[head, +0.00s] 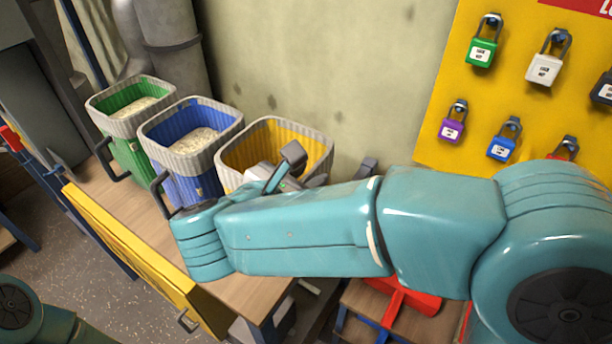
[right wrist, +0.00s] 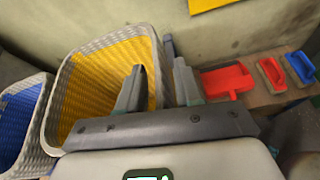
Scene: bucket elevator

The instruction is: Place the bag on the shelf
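A yellow bag-like bin (head: 318,146) with a grey woven rim stands at the right end of a row on a wooden surface (head: 135,215). It looks empty in the right wrist view (right wrist: 62,105). My right gripper (head: 280,172) is over its near side in the head view, partly hidden by my arm. In the right wrist view my right gripper (right wrist: 158,82) has its fingers apart, with the bin's right rim seen between them; I cannot tell if they touch it. My left gripper is out of view. I cannot tell which surface is the shelf.
A blue bin (head: 180,178) and a green bin (head: 125,143), both with pale grainy contents, stand left of the yellow one. A yellow board (head: 125,255) edges the surface. A red dustpan (head: 410,297) lies right. Padlocks hang on a yellow wall panel (head: 450,65).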

